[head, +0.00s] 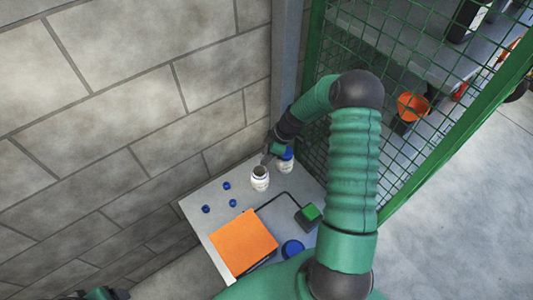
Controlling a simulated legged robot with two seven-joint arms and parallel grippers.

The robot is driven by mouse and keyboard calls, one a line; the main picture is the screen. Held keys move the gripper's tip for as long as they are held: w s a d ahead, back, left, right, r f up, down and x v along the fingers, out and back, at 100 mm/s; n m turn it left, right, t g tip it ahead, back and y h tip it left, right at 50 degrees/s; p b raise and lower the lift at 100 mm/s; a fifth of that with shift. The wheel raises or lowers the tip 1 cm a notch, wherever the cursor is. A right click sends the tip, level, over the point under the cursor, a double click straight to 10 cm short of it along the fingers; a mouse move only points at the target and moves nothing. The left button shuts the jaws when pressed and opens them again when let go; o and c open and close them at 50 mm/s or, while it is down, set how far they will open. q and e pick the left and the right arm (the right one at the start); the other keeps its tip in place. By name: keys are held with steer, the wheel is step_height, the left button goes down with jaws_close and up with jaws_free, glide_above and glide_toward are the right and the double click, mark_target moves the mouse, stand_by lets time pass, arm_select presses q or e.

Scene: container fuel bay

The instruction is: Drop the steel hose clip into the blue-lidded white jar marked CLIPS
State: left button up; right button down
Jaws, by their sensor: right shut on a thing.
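A white jar (260,181) stands upright and open at the back of the grey table. A second white jar with a blue lid (287,154) stands behind it to the right, partly hidden by my right gripper. A large blue round piece like a lid (292,249) lies near the front right. I cannot read any marking. My right gripper (266,158) is shut just above and behind the open jar's mouth. The thing in its jaws is too small to make out; no steel clip shows elsewhere. At the bottom left edge, only a part of my left arm shows; its jaws cannot be made out.
The table (222,223) also bears an orange box (243,243), a black unit with a green top (309,213) and a cable, and several small blue pieces (232,203). A block wall (140,110) stands to the left, a green mesh fence (400,60) to the right.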

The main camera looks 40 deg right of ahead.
steer(key=shift+a+r, duration=0.15)
steer(key=shift+a, duration=0.2)
steer(key=c, duration=1)
jaws_free()
steer(key=shift+s+a+r, duration=0.1)
steer(key=shift+a+r, duration=0.05)
steer(key=shift+d+f, duration=0.2)
steer(key=shift+d, duration=0.15)
steer(key=shift+d+r, duration=0.1)
steer(key=shift+d, duration=0.05)
arm_select(q)
steer(key=shift+a+f+b, duration=0.2)
steer(key=shift+f+b, duration=0.4)
steer(key=shift+a+f+b, duration=0.15)
steer(key=shift+f+b, duration=0.4)
steer(key=shift+f, duration=0.05)
arm_select(e)
steer(key=v, duration=1.6)
steer(key=shift+r, duration=0.3)
arm_select(q)
steer(key=shift+s, duration=0.1)
